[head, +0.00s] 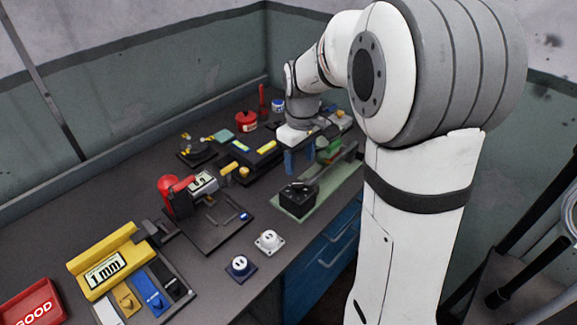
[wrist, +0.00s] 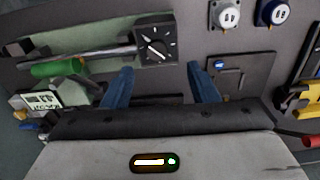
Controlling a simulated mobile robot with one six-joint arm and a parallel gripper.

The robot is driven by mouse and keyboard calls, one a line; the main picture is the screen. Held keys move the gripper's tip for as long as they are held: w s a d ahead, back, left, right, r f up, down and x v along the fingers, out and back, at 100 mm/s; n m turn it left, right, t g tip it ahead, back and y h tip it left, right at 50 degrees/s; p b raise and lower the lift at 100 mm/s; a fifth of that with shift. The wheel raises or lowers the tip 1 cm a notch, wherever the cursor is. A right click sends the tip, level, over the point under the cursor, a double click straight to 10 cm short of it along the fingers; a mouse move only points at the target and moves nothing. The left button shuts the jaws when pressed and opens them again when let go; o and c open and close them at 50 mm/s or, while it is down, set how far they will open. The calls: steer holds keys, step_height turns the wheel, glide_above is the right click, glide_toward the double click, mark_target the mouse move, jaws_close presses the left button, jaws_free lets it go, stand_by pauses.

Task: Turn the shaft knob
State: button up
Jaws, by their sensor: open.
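A black box (head: 297,199) with a round dial knob on its face stands on a pale green plate (head: 346,187). In the wrist view the box (wrist: 166,60) shows its dial knob (wrist: 156,46) with a white pointer and marks around it. A grey shaft (wrist: 105,54) runs from the box, with a green cylinder (wrist: 60,69) beside it. My gripper (head: 298,166) is above and behind the box in the head view.
White (head: 269,242) and blue (head: 240,266) socket-like pieces lie near the bench front. A black plate with a red-handled clamp (head: 174,189) is to the left. A yellow "1 mm" block (head: 104,270) and red bin (head: 35,305) are farther left.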

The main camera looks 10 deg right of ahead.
mark_target(298, 183)
steer(key=shift+w+f, duration=0.55)
steer(key=shift+f, duration=0.25)
step_height(298, 183, down, 7)
steer(key=shift+f+p, duration=0.15)
steer(key=shift+p, duration=0.15)
steer(key=shift+c, duration=0.4)
